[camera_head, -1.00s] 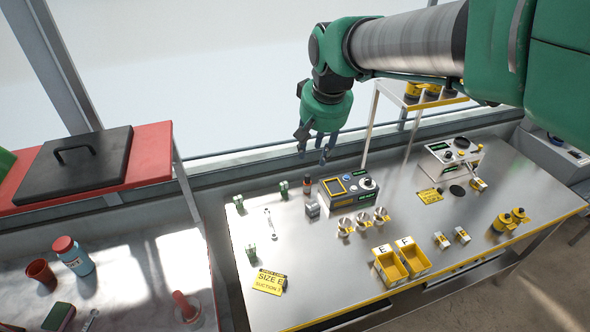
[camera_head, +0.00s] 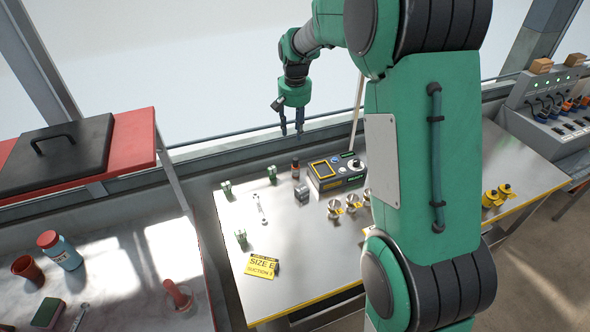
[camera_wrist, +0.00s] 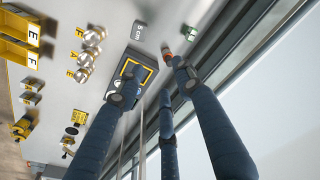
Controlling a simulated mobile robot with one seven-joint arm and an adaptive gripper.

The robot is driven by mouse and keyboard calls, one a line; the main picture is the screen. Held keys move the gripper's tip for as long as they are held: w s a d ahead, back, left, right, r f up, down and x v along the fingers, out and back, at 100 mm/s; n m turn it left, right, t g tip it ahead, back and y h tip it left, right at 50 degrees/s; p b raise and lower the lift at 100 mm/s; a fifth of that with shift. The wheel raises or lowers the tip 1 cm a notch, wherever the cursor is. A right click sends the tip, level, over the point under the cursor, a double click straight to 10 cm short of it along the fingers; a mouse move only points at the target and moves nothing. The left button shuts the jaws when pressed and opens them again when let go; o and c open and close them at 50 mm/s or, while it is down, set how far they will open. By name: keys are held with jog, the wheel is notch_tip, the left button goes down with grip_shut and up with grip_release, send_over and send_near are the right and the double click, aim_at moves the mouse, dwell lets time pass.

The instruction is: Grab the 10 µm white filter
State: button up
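I cannot make out a white filter marked 10 µm in either view. Small white-and-yellow pieces (camera_wrist: 32,90) lie at the left of the wrist view, but their labels are unreadable. Yellow-and-black cylinders stand on the bench in the head view (camera_head: 496,196) and the wrist view (camera_wrist: 22,126). My gripper (camera_head: 291,132) hangs above the bench's back edge, pointing down. In the wrist view its dark blue fingers (camera_wrist: 157,88) are spread apart with nothing between them. My arm hides the middle right of the bench in the head view.
A control box (camera_head: 337,171), a red-capped bottle (camera_head: 295,168), a grey cube (camera_head: 302,194) and metal cups (camera_head: 335,209) stand on the bench. Yellow bins (camera_wrist: 16,48) show in the wrist view. A window rail (camera_head: 225,141) runs behind.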

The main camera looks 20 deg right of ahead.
jog(key=g, duration=0.1)
send_over(296, 169)
jog(key=w, duration=0.2)
jog(key=shift+m, duration=0.4)
jog(key=f, duration=1.5)
jog(key=shift+s+d+b, duration=0.25)
jog(key=shift+d+b, duration=0.05)
jog(key=shift+b, duration=0.05)
jog(key=shift+f+b, duration=0.8)
jog(key=shift+f, duration=3.45)
jog(key=shift+f, duration=0.15)
jog(key=shift+f+b, duration=0.85)
jog(key=shift+f, duration=1.65)
jog(key=shift+w, duration=0.1)
jog(key=c, duration=0.9)
